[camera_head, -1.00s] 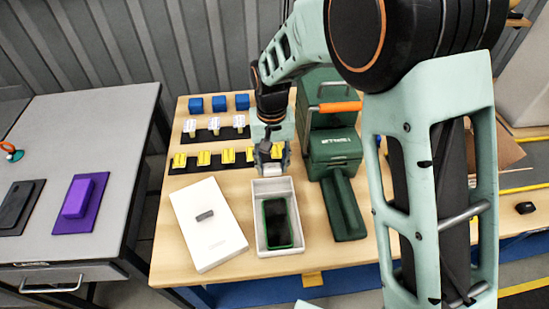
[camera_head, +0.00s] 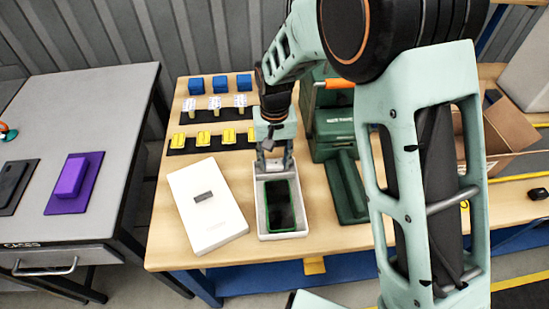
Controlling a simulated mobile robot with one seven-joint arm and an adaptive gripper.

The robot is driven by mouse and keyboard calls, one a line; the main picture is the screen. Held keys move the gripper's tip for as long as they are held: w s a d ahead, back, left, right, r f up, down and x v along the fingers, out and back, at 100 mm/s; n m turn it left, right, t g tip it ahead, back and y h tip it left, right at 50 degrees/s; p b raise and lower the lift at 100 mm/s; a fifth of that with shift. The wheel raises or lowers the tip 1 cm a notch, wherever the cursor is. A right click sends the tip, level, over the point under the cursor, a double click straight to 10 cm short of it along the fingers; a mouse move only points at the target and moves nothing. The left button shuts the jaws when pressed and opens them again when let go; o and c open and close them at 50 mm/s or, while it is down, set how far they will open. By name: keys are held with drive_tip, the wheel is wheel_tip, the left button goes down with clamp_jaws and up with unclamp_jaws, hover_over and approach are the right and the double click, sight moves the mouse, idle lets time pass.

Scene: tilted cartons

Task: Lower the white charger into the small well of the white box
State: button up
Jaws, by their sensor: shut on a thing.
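The open white box (camera_head: 284,236) stands on the wooden table. A dark phone with a green edge (camera_head: 280,207) lies in its large front part. My gripper (camera_head: 274,168) points down over the far end of the box, where the small well lies. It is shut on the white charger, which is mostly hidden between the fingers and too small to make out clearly. I cannot tell how deep it sits relative to the box rim.
The white lid (camera_head: 208,210) lies left of the box. Behind are rows of yellow pieces (camera_head: 203,139), white pieces (camera_head: 214,103) and blue blocks (camera_head: 220,83). A grey table with a purple block (camera_head: 72,178) is further left.

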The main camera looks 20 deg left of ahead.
drive_tip(key=shift+f+b, duration=0.65)
drive_tip(key=shift+f, duration=0.25)
idle(1.1)
idle(0.3)
drive_tip(key=o, duration=1.2)
drive_tip(key=shift+c, duration=0.3)
drive_tip(key=shift+c, duration=1)
drive_tip(key=shift+r, duration=0.1)
